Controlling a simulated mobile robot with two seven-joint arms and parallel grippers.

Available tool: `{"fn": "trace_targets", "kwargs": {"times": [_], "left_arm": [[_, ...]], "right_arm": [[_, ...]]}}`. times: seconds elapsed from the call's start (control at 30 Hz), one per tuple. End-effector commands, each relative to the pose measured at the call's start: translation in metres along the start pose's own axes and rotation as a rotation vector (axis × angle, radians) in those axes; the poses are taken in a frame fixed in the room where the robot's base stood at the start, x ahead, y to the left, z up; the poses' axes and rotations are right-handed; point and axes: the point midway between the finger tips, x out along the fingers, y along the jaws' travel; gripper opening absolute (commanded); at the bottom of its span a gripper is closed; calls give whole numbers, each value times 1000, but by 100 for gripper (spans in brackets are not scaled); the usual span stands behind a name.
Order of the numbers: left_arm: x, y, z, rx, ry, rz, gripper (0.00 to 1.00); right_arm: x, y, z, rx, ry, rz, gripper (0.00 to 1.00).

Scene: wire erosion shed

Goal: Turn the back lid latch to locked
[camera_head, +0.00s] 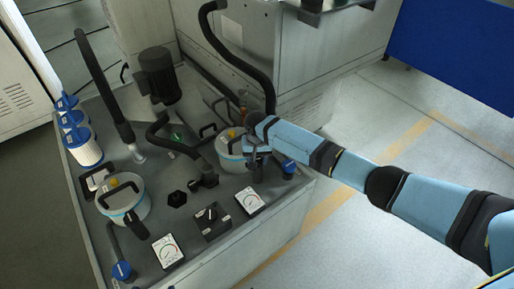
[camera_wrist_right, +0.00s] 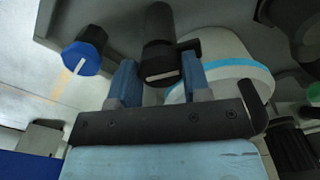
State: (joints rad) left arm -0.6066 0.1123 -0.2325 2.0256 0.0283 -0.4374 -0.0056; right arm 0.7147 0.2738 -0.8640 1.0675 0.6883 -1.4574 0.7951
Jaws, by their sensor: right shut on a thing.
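The back lid latch (camera_wrist_right: 158,28) is a black knob-like handle with a white mark on its near end, beside the back canister (camera_wrist_right: 232,45), which is white with a blue band. In the right wrist view my right gripper (camera_wrist_right: 158,76) has one blue finger on each side of the latch and is shut on it. In the head view the right gripper (camera_head: 257,150) reaches the right side of the back canister (camera_head: 229,158) and hides most of the latch. My left gripper is out of view.
A front canister (camera_head: 130,208) stands left on the machine top. A blue knob (camera_head: 289,167) is close to the right gripper; it also shows in the wrist view (camera_wrist_right: 84,52). Black hoses (camera_head: 172,146) and gauges (camera_head: 168,252) crowd the top. Floor at right is clear.

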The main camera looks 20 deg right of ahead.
Motion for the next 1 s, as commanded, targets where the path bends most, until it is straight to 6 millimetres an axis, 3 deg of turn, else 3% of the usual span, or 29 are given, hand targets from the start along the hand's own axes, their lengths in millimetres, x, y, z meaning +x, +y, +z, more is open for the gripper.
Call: {"fn": "trace_targets", "kwargs": {"times": [0.03, 0.4, 0.7, 1.0], "left_arm": [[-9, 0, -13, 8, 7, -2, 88], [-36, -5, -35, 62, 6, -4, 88], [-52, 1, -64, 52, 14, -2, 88], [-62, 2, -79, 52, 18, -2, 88]], "right_arm": [[-8, -1, 2, 44, -7, -1, 20], [-5, -1, 2, 397, -5, 0, 20], [-4, -1, 2, 681, -5, 0, 20], [-2, -1, 1, 929, -3, 1, 20]]}}
